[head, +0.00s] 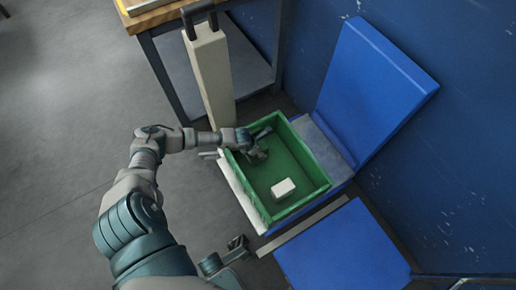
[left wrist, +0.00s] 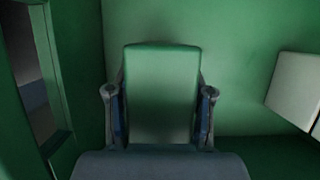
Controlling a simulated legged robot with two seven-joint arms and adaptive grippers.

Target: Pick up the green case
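A green block-like case (left wrist: 162,92) with rounded corners stands between the fingers of my left gripper (left wrist: 159,100) in the left wrist view. The blue finger pads lie close along both of its sides; I cannot tell whether they press on it. In the head view my left gripper (head: 259,146) reaches into a green open-topped bin (head: 317,196) near its upper left end. There the case cannot be made out against the green. A dark jointed part at the bottom of the head view looks like my right gripper (head: 238,243); its fingers are too small to read.
A white block (head: 283,188) lies in the bin and shows at the right of the left wrist view (left wrist: 298,88). Blue panels (head: 375,85) stand behind and beside the bin. A beige post (head: 209,75) and a wood-topped table (head: 160,15) stand beyond it. Floor at left is clear.

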